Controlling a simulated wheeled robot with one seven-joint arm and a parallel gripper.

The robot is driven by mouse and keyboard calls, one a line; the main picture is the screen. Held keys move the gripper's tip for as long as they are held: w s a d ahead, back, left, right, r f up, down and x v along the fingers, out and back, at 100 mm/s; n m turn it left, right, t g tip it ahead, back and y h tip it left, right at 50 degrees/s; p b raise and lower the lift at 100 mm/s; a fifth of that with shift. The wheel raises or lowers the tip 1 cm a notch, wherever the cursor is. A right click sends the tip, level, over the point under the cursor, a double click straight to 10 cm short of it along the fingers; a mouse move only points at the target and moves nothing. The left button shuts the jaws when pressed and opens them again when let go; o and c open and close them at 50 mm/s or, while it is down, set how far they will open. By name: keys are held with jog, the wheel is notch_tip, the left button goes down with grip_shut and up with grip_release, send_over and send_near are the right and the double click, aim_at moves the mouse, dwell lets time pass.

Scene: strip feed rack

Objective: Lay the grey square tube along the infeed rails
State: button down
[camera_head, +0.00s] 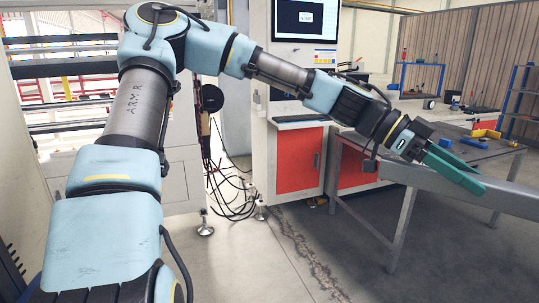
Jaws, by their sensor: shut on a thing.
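The grey square tube (505,198) is at the right of the head view. Its near-left end shows below my wrist, and it runs right and slightly down, out of the picture. My gripper (468,177) has green fingers and is shut on the tube, with the tube crossing between them. Part of the tube is hidden behind the fingers. I cannot tell for sure which parts are the infeed rails; dark horizontal bars (62,49) show in a white frame at the far left.
A work table (492,152) with tools and a blue and a yellow item stands behind the tube. A white cabinet with red doors (300,160) and a monitor (305,20) stands mid-picture. Loose black cables (232,195) hang to the floor. The front floor is open.

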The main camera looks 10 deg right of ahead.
jog(key=w+a+f+n+t+h, duration=0.2)
jog(key=w+f+n+t+h, duration=0.2)
jog(key=w+f+n+t, duration=0.9)
jog(key=w+a+f+n+t+y, duration=0.1)
jog(key=w+a+f+t, duration=0.1)
jog(key=w+a+f, duration=0.35)
jog(key=w+a+f+n+t, duration=0.1)
jog(key=w+a+f, duration=0.2)
jog(key=w+f, duration=0.55)
jog(key=w+a+f+n+t+y, duration=0.2)
jog(key=w+a+f+n+y, duration=0.1)
jog(key=a, duration=0.5)
jog(key=w+a+f+n+t+y, duration=0.2)
jog(key=w+a+f+n+t, duration=0.15)
jog(key=a, duration=0.35)
jog(key=w+a+f+n+t+y, duration=0.2)
jog(key=w+a+n+y, duration=0.15)
jog(key=a, duration=0.45)
jog(key=a+r+n+y, duration=0.3)
jog(key=a+y, duration=0.1)
jog(key=a, duration=1.1)
jog(key=v, duration=0.4)
jog(key=shift+s+r+p, duration=0.2)
jog(key=shift+s+p, duration=0.1)
jog(key=shift+s, duration=0.05)
